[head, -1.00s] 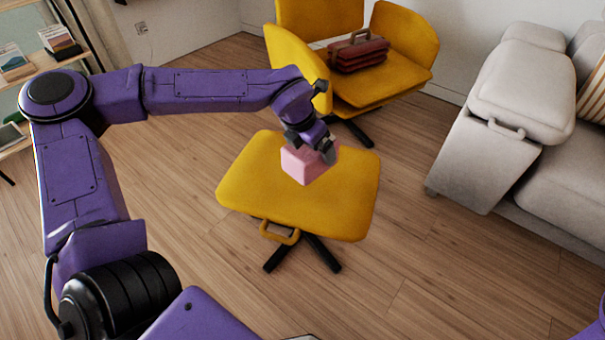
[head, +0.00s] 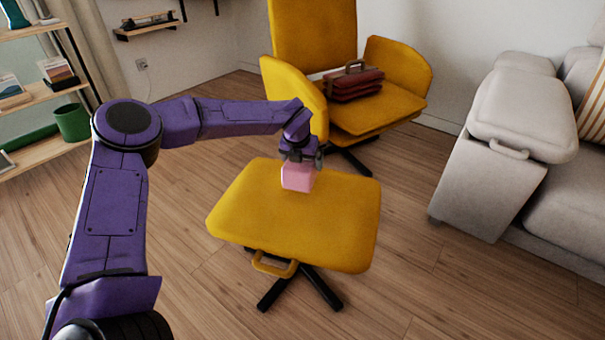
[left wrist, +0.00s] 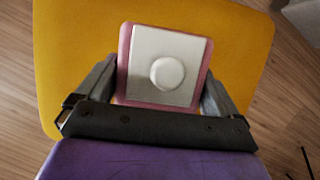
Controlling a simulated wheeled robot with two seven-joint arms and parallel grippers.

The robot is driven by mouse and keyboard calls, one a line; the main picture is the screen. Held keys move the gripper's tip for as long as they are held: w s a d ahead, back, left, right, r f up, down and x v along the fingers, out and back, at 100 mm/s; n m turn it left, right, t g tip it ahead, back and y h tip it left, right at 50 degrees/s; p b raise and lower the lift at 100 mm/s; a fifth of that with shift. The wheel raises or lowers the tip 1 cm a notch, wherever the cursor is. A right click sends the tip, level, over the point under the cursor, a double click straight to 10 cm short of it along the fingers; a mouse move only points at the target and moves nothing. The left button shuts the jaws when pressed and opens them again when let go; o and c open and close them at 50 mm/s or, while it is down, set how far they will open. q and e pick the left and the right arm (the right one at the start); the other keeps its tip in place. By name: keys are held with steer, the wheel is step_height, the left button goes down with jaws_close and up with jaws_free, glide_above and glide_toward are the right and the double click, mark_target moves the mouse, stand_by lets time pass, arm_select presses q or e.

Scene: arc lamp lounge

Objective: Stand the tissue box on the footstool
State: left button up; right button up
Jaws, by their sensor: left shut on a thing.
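The tissue box (head: 298,177) is a small pink box at the far part of the yellow footstool (head: 290,228). My left gripper (head: 301,160) is shut on it from above. In the left wrist view the box (left wrist: 123,62) shows its pale top with a round white piece, between the two fingers of the gripper (left wrist: 160,88). The footstool cushion (left wrist: 70,60) lies beneath it. The box looks upright and over the cushion; I cannot tell whether its base touches. My right gripper is not in view.
A yellow chair (head: 375,117) with a dark red bag (head: 352,85) stands behind the footstool. A grey sofa (head: 490,165) is at the right. A shelf (head: 50,95) with a green pot (head: 73,122) is at the left. The near cushion is clear.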

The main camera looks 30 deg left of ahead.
arm_select(q)
steer(key=shift+w+a+f+b, duration=0.1)
steer(key=shift+f+b, duration=0.5)
steer(key=shift+f, duration=1.2)
steer(key=o, duration=0.9)
steer(key=shift+r, duration=0.45)
steer(key=p+v, duration=0.4)
steer(key=v, duration=0.7)
steer(key=shift+r, duration=0.15)
